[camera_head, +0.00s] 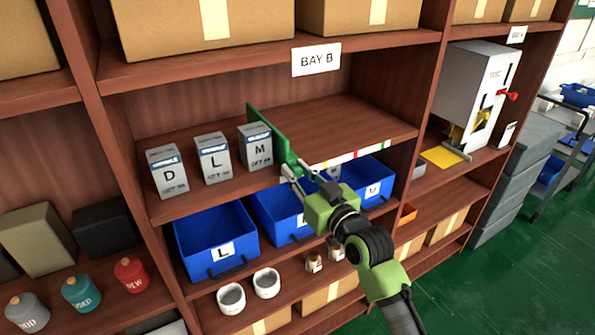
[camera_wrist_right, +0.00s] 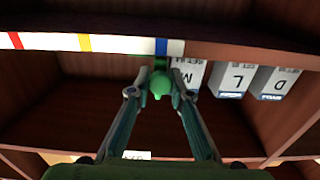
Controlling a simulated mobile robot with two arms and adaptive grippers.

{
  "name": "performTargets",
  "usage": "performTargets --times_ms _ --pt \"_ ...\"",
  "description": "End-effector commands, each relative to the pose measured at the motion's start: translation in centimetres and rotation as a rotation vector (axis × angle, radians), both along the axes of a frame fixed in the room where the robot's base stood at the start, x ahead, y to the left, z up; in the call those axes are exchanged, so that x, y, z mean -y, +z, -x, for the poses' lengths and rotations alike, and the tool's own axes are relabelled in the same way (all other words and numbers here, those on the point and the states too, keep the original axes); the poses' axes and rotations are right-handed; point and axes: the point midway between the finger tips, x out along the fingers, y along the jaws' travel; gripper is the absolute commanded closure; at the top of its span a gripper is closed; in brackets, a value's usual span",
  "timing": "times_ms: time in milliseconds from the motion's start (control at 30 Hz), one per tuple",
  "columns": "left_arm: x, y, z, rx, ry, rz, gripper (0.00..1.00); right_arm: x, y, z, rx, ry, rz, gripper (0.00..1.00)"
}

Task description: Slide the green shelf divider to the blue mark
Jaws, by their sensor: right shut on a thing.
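The green shelf divider (camera_head: 268,137) stands upright on the Bay B middle shelf, just right of the box marked M. Its round green knob (camera_wrist_right: 160,85) is between the fingertips of my right gripper (camera_head: 289,173), which is shut on it at the shelf's front edge. In the right wrist view, the blue mark (camera_wrist_right: 161,46) on the white edge strip lines up with the knob and divider. In the head view, the gripper area hides the blue mark, while the white strip (camera_head: 342,157) runs on to the right. My left gripper is not in view.
Boxes D (camera_head: 166,172), L (camera_head: 213,158) and M (camera_head: 255,146) stand left of the divider. The shelf (camera_head: 345,120) to its right is clear. Blue bins (camera_head: 215,240) sit below. A grey dispenser (camera_head: 475,90) stands in the right bay.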

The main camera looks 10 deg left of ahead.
Motion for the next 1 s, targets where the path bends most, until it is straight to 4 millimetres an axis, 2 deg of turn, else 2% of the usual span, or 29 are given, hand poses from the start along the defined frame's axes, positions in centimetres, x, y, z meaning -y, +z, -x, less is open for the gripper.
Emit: performTargets --times_ms 67,100,167,500,633,767,1000 --pt "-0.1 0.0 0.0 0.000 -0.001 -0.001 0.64 0.1 -0.1 0.0 -0.002 -0.001 -0.001 1.00" --pt "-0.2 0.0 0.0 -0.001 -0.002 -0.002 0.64 0.1 -0.1 0.0 -0.002 -0.001 -0.001 0.76" --pt "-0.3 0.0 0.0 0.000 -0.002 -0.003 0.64 0.1 -0.1 0.0 -0.002 -0.002 -0.001 0.63" --pt "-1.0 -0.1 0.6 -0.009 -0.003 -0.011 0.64 0.2 0.0 0.0 -0.001 -0.002 -0.001 0.63" --pt "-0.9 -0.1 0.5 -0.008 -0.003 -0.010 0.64 0.6 -0.1 0.6 0.000 -0.002 0.000 0.63" --pt "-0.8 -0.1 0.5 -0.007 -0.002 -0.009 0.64 1.7 -0.1 2.0 0.001 -0.002 0.001 0.63" --pt "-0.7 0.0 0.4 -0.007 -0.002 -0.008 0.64 4.5 -0.2 5.8 -0.002 -0.003 0.001 0.63"
